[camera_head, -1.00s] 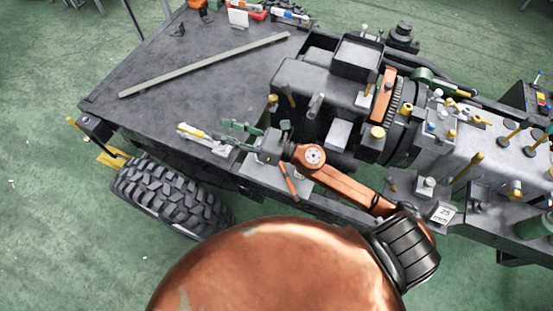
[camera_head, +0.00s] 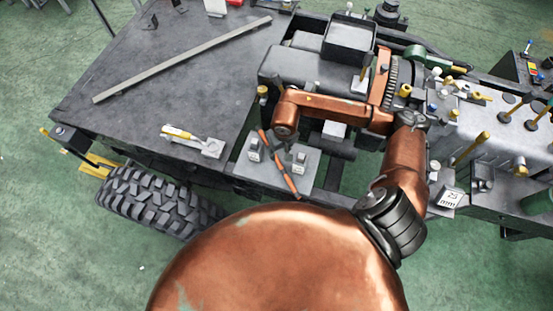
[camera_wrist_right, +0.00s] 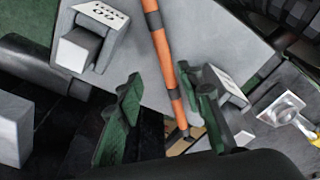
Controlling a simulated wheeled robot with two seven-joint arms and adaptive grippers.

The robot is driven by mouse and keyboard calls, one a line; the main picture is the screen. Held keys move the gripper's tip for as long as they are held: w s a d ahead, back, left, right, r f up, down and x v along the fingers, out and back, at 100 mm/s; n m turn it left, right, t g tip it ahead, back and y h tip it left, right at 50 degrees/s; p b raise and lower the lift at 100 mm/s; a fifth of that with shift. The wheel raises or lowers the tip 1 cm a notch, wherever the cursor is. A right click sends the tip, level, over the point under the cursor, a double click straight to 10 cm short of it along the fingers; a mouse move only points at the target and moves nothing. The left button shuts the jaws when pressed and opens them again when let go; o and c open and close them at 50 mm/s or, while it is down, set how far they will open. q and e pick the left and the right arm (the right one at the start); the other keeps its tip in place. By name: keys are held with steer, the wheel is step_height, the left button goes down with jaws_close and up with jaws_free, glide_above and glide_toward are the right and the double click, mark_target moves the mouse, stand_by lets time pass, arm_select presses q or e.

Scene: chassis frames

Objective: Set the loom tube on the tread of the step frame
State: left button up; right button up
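The loom tube looks to be the orange tube with black bands (camera_head: 289,180), lying slantwise across a light grey plate (camera_head: 310,183). This plate may be the tread of the step frame; I cannot be sure. My right gripper (camera_head: 280,144) points down over the tube's far part, mostly hidden under its wrist. In the right wrist view its green fingers (camera_wrist_right: 165,88) are apart, with the tube (camera_wrist_right: 160,45) running between them, nearer the right finger. I see no grip on it. My left gripper is not in view.
Labelled grey blocks (camera_head: 299,163) stand on the plate beside the tube. A yellow-and-white tool (camera_head: 180,133) lies to the left on the dark deck, which also bears a long grey bar (camera_head: 185,60). Machinery with yellow-capped posts (camera_head: 470,150) crowds the right.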

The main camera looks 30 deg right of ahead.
mark_target(277, 159)
steer(key=f, duration=0.5)
steer(key=shift+w+a, duration=0.2)
steer(key=shift+a, duration=0.2)
jaws_close()
